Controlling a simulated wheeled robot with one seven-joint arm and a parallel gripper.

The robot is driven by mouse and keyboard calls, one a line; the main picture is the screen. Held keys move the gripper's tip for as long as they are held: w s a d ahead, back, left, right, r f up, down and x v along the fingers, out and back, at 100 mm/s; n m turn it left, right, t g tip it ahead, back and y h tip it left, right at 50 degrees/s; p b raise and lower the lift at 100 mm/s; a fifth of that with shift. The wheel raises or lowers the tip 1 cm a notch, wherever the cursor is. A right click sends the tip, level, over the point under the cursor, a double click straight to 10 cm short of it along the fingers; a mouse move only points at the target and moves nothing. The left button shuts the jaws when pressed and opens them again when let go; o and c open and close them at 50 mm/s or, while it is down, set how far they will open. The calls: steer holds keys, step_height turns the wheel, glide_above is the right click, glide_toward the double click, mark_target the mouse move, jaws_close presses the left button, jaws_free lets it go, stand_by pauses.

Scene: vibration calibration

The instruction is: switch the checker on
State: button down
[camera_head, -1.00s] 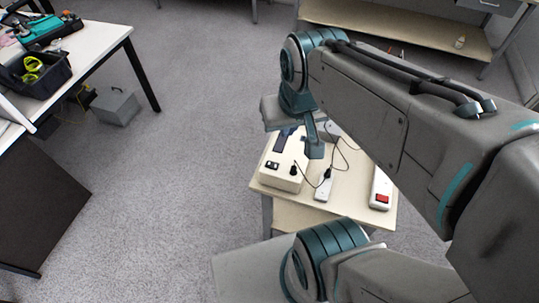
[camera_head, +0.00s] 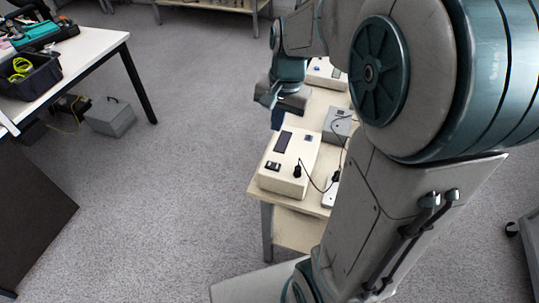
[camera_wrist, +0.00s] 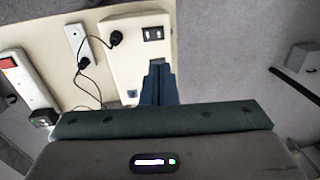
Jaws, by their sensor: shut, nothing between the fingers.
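The checker appears to be the cream box (camera_head: 290,166) on the small table, with a dark display strip (camera_head: 284,142) and a black two-part switch (camera_head: 272,166) at its near left corner. A black plug with a cable sits on its top. In the wrist view, the checker (camera_wrist: 128,62) shows the switch (camera_wrist: 153,34) beyond my fingertips. My gripper (camera_head: 277,118) is shut and empty, near the checker's far left edge in the head view. Its blue fingers also show in the wrist view (camera_wrist: 159,70), covering part of the checker. I cannot tell whether they touch it.
A white power strip (camera_wrist: 76,44) lies beside the checker, with another strip with a red switch (camera_wrist: 22,85) farther left. A grey box (camera_head: 338,122) and another cream device (camera_head: 322,72) stand behind. Cables cross the small table (camera_head: 297,230). The floor to its left is clear.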

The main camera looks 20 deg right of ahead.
mark_target(269, 163)
steer(key=f, duration=0.4)
steer(key=a+f, duration=0.1)
steer(key=f, duration=0.4)
steer(key=w+f+b, duration=0.1)
steer(key=f, duration=0.4)
steer(key=shift+a, duration=0.2)
